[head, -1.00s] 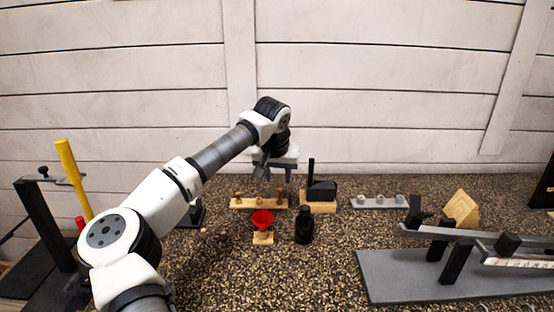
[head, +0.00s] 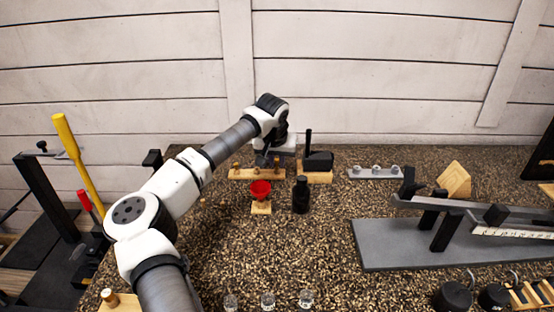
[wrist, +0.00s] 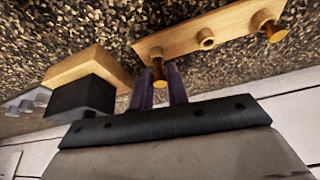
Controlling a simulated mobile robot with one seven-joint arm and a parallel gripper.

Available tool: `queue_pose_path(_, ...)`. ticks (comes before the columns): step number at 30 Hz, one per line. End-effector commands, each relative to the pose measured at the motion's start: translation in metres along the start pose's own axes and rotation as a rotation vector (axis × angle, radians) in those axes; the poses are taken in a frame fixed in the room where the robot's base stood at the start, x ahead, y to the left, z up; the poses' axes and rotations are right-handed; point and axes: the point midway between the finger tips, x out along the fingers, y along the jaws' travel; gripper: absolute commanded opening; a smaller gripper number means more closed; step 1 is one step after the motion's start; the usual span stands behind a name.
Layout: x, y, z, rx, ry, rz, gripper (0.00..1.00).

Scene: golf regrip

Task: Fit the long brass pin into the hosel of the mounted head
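The wooden rack (head: 245,175) stands at the back of the bench with upright pegs. In the wrist view the rack (wrist: 190,38) holds one brass pin (wrist: 158,73) near its end and another brass pin (wrist: 272,30) farther along, with an empty collar between. My gripper (wrist: 160,80) is low over the rack, its two dark fingers on either side of the near pin. They look apart; I see no clear grip. The black mounted head (head: 319,160) sits on a wooden block right of my gripper, with its upright black hosel (head: 308,142). The hosel's opening is too small to see.
A red funnel (head: 260,188) on a wooden stand and a black bottle (head: 301,196) stand in front of the rack. A grey strip with small rings (head: 374,172) lies right of the head. A grey fixture (head: 440,240) fills the right side.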

Motion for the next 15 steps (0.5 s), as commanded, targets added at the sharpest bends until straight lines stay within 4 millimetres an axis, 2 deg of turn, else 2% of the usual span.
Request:
queue_pose_path(1, -0.0002, 0.0, -0.0001, 0.0, 0.0, 0.0, 0.09)
queue_pose_path(3, -0.0003, 0.0, -0.0001, 0.0, 0.0, 0.0, 0.0)
queue_pose_path(5, -0.0003, 0.0, -0.0001, 0.0, 0.0, 0.0, 0.0)
queue_pose_path(6, -0.0003, 0.0, -0.0001, 0.0, 0.0, 0.0, 0.09)
queue_pose_path(8, -0.0004, 0.0, -0.0001, 0.0, 0.0, 0.0, 0.01)
queue_pose_path(15, -0.001, 0.0, -0.0004, 0.0, 0.0, 0.0, 0.0)
